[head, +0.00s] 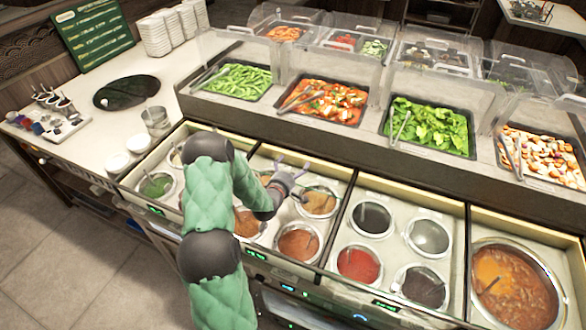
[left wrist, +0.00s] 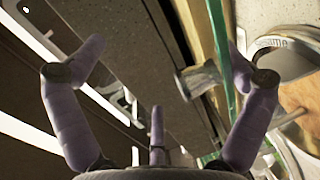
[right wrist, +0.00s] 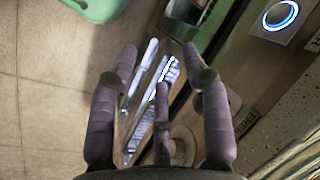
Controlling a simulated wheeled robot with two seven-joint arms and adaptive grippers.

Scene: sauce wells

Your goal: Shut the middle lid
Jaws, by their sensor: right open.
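The sauce counter has several wells in wooden-framed sections, and sauces show uncovered in them. In the head view my left gripper (head: 288,182) is over the second section from the left, beside a light-brown sauce well (head: 319,202). In the left wrist view its fingers (left wrist: 160,75) are spread wide. A metal knob-like piece (left wrist: 197,80) and a green glass-like edge (left wrist: 221,60) lie between them; I cannot tell whether they belong to the middle lid, or whether a finger touches them. My right gripper (right wrist: 160,70) is open and empty, low by the counter front.
Clear guards (head: 335,85) and food trays (head: 430,127) stand behind the wells. A soup well (head: 515,285) is at the right. My left arm hides part of the left wells. A lit round button (right wrist: 280,15) is on the counter front; floor (right wrist: 50,110) is free beside it.

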